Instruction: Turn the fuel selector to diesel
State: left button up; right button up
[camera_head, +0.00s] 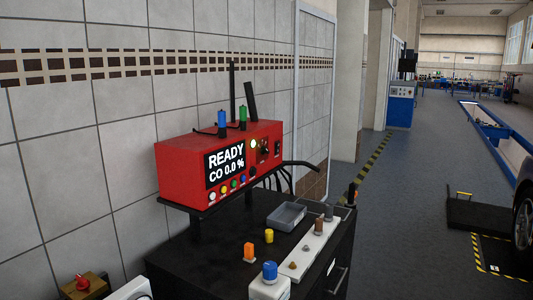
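A red box-shaped analyser (180,172) stands on a black shelf above a dark cabinet. Its screen (226,163) reads "READY CO 0.0 %". Right of the screen are a lit pale-yellow lamp (254,143) and a dark knob (264,149). A red knob (82,282) sits on a brownish box at the lower left. No label marks either knob as the fuel selector, and diesel markings are too small to read. Neither of my grippers is in view.
The cabinet top (210,262) holds a grey tray (287,217), a yellow cylinder (269,236), an orange block (249,252), a blue-capped container (270,272) and a pale strip with several knobs (310,250). A tiled wall stands behind. Open floor (400,210) lies right.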

aim_at(264, 149)
jog(key=i+l+u, duration=0.1)
jog(key=i+l, duration=0.2)
jog(key=l, duration=0.25)
jog(key=i+l+u, duration=0.1)
jog(key=i+l, duration=0.2)
jog(key=l, duration=0.3)
jog(key=i+l+u, duration=0.1)
jog(key=i+l, duration=0.2)
jog(key=l, duration=0.3)
jog(key=i+l+u, duration=0.1)
jog(key=i+l, duration=0.15)
jog(key=l, duration=0.35)
jog(key=i+l, duration=0.25)
jog(key=l, duration=0.4)
jog(key=i+l+u, duration=0.15)
jog(key=l, duration=0.45)
jog(key=i+l+u, duration=0.1)
jog(key=i+l, duration=0.2)
jog(key=l, duration=0.4)
jog(key=i+l+u, duration=0.1)
jog(key=l, duration=0.55)
jog(key=i, duration=0.1)
